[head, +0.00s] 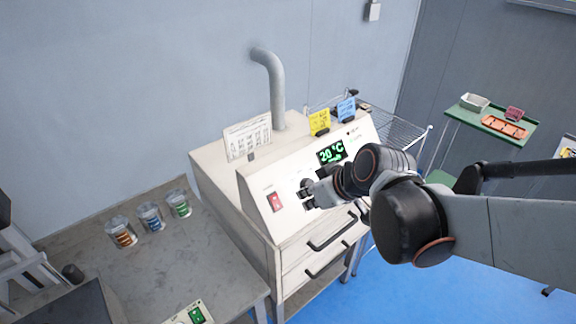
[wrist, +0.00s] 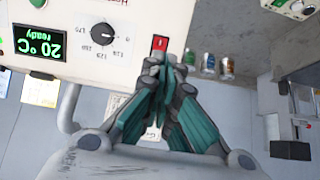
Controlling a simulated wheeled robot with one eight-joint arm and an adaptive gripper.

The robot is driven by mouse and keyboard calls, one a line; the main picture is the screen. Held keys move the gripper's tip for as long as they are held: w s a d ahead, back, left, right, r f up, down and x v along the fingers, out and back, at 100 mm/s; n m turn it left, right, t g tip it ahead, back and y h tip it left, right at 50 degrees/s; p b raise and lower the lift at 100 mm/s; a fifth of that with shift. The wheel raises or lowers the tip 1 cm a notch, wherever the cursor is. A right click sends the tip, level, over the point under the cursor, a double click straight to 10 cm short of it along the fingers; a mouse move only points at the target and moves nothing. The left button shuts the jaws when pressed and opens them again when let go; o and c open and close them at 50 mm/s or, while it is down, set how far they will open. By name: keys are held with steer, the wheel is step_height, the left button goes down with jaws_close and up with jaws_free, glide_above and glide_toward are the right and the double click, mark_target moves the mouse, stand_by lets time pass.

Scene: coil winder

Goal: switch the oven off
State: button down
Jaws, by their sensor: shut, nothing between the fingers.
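The cream oven (head: 225,185) stands against the wall with a sloped front panel. Its green display (head: 331,152) reads 20 °C, and in the wrist view the display (wrist: 40,47) also reads "ready", upside down. A black dial (wrist: 102,33) with numbers around it is beside the display. The red switch (head: 275,201) is at the panel's left end. My gripper (head: 306,197) is shut and empty in front of the panel, to the right of the switch. In the wrist view the fingertips (wrist: 162,62) overlap the lower edge of the red switch (wrist: 160,43); I cannot tell whether they touch it.
Two drawer handles (head: 332,232) are below the panel. Yellow (head: 320,122) and blue (head: 346,109) cards and a printed sheet (head: 248,138) stand on the oven top, near a vent pipe (head: 273,85). Several jars (head: 151,217) stand on the grey bench (head: 215,255) at left.

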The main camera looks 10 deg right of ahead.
steer(key=shift+a+f, duration=0.1)
stand_by(0.5)
steer(key=b, duration=0.4)
glide_toward(276, 204)
steer(key=x, duration=0.5)
steer(key=shift+f, duration=0.3)
steer(key=shift+w+a+f, duration=0.1)
steer(key=shift+w+f, duration=0.15)
steer(key=shift+w, duration=0.1)
